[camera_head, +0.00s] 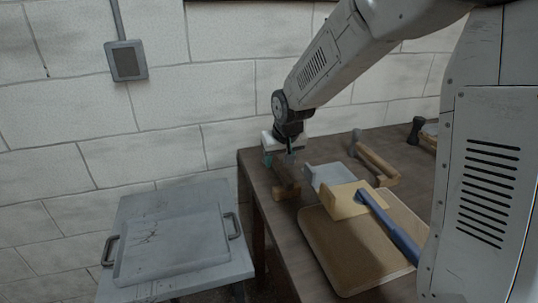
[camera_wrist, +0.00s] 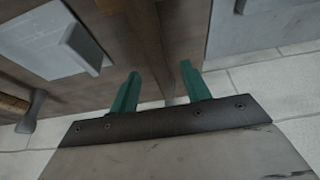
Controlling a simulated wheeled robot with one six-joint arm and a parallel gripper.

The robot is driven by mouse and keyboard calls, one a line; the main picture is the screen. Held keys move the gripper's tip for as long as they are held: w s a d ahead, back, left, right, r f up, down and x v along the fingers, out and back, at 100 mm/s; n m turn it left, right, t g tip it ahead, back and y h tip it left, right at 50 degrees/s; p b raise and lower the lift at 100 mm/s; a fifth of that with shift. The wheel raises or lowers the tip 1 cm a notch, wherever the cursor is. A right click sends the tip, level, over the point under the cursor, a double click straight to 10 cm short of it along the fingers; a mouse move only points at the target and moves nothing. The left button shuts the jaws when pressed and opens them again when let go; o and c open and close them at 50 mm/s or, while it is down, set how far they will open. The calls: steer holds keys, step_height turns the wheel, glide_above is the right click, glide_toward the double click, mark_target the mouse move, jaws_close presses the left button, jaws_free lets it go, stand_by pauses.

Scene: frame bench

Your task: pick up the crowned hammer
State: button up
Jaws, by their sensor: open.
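My gripper (camera_head: 290,160) hangs over the far left corner of the bench, its teal fingers apart and empty. In the wrist view the open fingers (camera_wrist: 160,84) point at a long wooden bar (camera_wrist: 146,30), which looks like a tool handle; a wooden end (camera_head: 287,190) shows under the gripper in the head view. What its far end looks like is largely hidden. A hammer-like tool with a wooden handle (camera_head: 378,164) and dark grey head lies to the right; its head (camera_wrist: 32,108) shows at left in the wrist view. I cannot tell which is the crowned hammer.
Another dark-headed tool (camera_head: 417,130) is far right. A grey tray (camera_head: 172,245) stands left of the bench. The wall is close behind.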

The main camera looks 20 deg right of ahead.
mark_target(279, 164)
steer(key=x, duration=0.5)
steer(key=shift+s+f, duration=0.1)
steer(key=shift+s, duration=0.25)
jaws_close()
